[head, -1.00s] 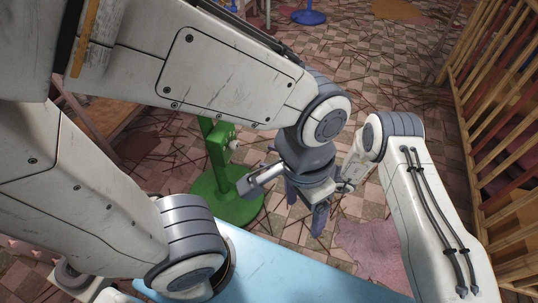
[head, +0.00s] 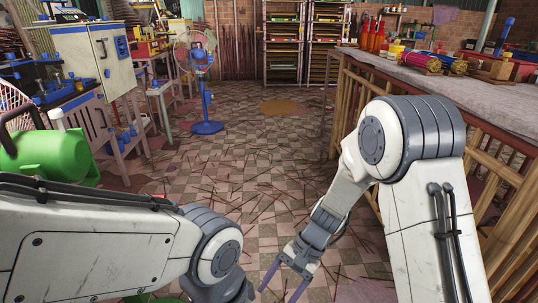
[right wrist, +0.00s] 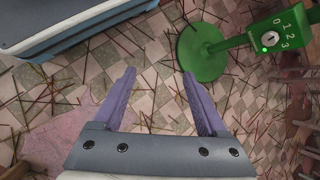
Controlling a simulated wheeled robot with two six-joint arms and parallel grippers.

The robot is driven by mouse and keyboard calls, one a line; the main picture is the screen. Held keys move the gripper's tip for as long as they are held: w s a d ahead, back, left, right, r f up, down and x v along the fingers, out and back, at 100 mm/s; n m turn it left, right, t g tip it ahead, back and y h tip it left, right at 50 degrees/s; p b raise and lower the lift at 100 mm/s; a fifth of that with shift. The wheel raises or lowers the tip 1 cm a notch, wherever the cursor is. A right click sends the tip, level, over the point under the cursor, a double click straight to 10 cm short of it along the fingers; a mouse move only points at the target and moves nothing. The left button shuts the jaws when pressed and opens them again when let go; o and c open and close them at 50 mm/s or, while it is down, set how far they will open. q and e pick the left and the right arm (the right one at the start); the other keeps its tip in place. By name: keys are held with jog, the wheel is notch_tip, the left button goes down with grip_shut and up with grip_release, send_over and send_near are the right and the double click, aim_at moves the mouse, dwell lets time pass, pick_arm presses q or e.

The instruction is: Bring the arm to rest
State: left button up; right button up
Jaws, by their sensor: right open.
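My right arm comes in from the right side of the head view and hangs down. Its gripper (head: 281,291) is open and empty above the floor, with two purple fingers apart. The open gripper also shows in the right wrist view (right wrist: 158,76), with only tiled floor between its fingers. My left arm (head: 100,250) reaches in from the lower left of the head view and bends down at a grey joint. Its gripper is below the picture and hidden.
A green stand (right wrist: 202,55) with a numbered dial is near the right gripper. A blue-edged surface (right wrist: 75,22) lies at upper left there. A bamboo-sided table (head: 420,90) stands right, a blue fan (head: 205,95) further back, a white cabinet (head: 108,55) left. The middle floor is open.

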jog(key=s+d+r+n+t+h, duration=0.1)
jog(key=d+r+n+t+h, duration=0.25)
jog(key=d, duration=0.45)
jog(key=s+d+r+n+t+h, duration=0.1)
jog(key=d+r+n+t+h, duration=0.2)
jog(key=d, duration=0.6)
jog(key=s+a+r+n+g+y+p, duration=0.2)
jog(key=s+a+r+n+g+p, duration=0.15)
jog(key=s+a+r+n, duration=0.6)
jog(key=s+a+r+m+p, duration=0.1)
jog(key=s+a+r+p, duration=0.1)
jog(key=r+p, duration=1.7)
jog(key=s+a+r+m+p, duration=0.1)
jog(key=s+a+r+p, duration=0.1)
jog(key=r+p, duration=1.7)
jog(key=shift+a+r, duration=0.3)
jog(key=shift+r, duration=0.15)
